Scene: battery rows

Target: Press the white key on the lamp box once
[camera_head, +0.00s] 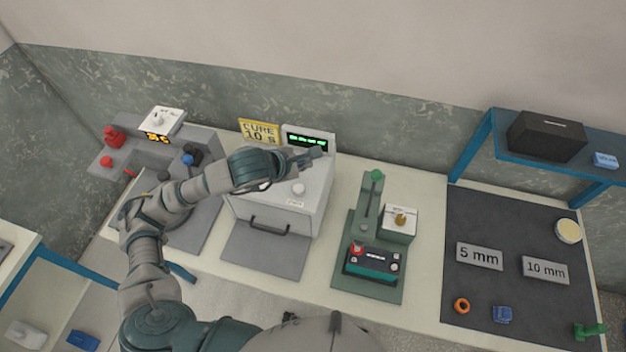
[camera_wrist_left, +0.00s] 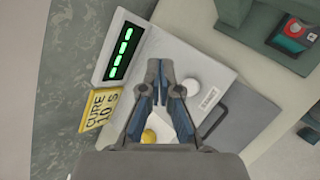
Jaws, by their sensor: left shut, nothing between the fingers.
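The lamp box (camera_head: 312,215) is a pale grey box with a green-lit display (camera_head: 307,141) at its back and a dark handle on its front. The round white key (camera_head: 299,189) sits on its top beside a small label. In the left wrist view the white key (camera_wrist_left: 191,86) shows just right of my fingertips. My left gripper (camera_head: 318,153) is shut and empty. It is over the back part of the box, near the display, apart from the key in the picture; its height above the top is hard to tell. My right gripper is not in view.
A yellow "CURE 10 s" sign (camera_head: 259,132) stands left of the display. A green press-like stand (camera_head: 369,285) is to the right, then a dark mat (camera_head: 471,222) with size plates. A grey station (camera_head: 197,142) with red and blue parts is at left.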

